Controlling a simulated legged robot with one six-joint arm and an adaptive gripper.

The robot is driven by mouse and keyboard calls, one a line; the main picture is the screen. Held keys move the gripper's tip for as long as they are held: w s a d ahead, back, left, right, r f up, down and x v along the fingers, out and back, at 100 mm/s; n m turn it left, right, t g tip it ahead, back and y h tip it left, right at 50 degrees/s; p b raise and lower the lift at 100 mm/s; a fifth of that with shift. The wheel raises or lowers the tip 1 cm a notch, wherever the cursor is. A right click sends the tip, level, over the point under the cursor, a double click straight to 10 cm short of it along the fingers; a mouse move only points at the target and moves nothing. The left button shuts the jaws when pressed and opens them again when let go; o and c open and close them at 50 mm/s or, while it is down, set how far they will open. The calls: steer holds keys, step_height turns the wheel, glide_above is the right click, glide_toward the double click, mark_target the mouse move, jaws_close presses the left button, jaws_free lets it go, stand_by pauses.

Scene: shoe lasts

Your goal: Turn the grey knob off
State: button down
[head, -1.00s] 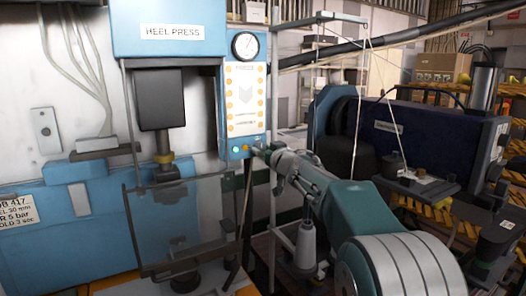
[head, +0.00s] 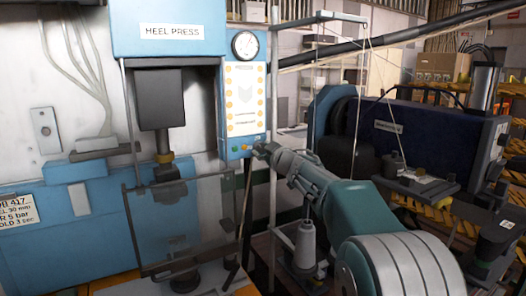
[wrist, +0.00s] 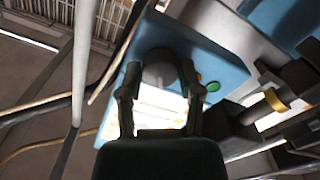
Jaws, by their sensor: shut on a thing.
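The grey knob (wrist: 160,68) is round and sits on the lower part of the blue control box (wrist: 215,65), between my gripper's fingers in the wrist view. My gripper (wrist: 160,76) is shut on the knob, one finger on each side of it. In the head view my gripper (head: 261,149) reaches the lower right corner of the blue control box (head: 262,105) and hides the knob. A green button (wrist: 213,87) is just right of the fingers in the wrist view; it also shows in the head view (head: 235,149).
The heel press (head: 172,60) stands left of the box, with a clear guard (head: 185,225) in front. A thread spool (head: 305,245) stands below my arm. A dark blue machine (head: 430,135) is at right. A pale pole (wrist: 84,60) passes left of my gripper.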

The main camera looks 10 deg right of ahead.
steer(key=n, duration=0.6)
steer(key=shift+f+n, duration=0.1)
steer(key=shift+n, duration=0.2)
steer(key=n, duration=0.5)
steer(key=shift+w+f, duration=0.1)
steer(key=shift+f+n, duration=0.1)
steer(key=shift+n, duration=0.2)
steer(key=shift+c, duration=1.3)
jaws_free()
steer(key=shift+a+r, duration=0.1)
steer(key=shift+r, duration=0.1)
